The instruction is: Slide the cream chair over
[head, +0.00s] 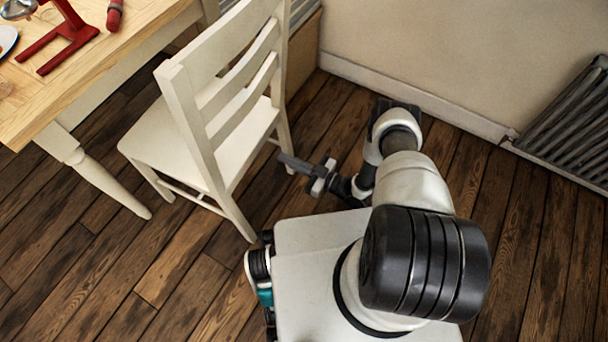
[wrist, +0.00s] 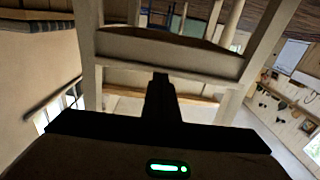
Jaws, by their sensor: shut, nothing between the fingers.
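The cream chair (head: 243,140) stands upright on the floor in the head view, its slatted back toward my arm and its seat toward the table. Its underside rail and legs fill the upper part of the wrist view (wrist: 165,48). My gripper (head: 284,158) is low at the chair's back side, its fingers shut and empty, pointing left at the far back leg. In the wrist view the dark fingers (wrist: 161,88) lie between two chair legs. I cannot tell whether the fingertips touch the chair.
A wooden table (head: 85,62) with cream legs stands left of the chair, carrying a red stand (head: 62,38). A cream wall (head: 430,50) and a grey radiator (head: 570,130) are at the right. The plank floor (head: 130,260) is clear at the front left.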

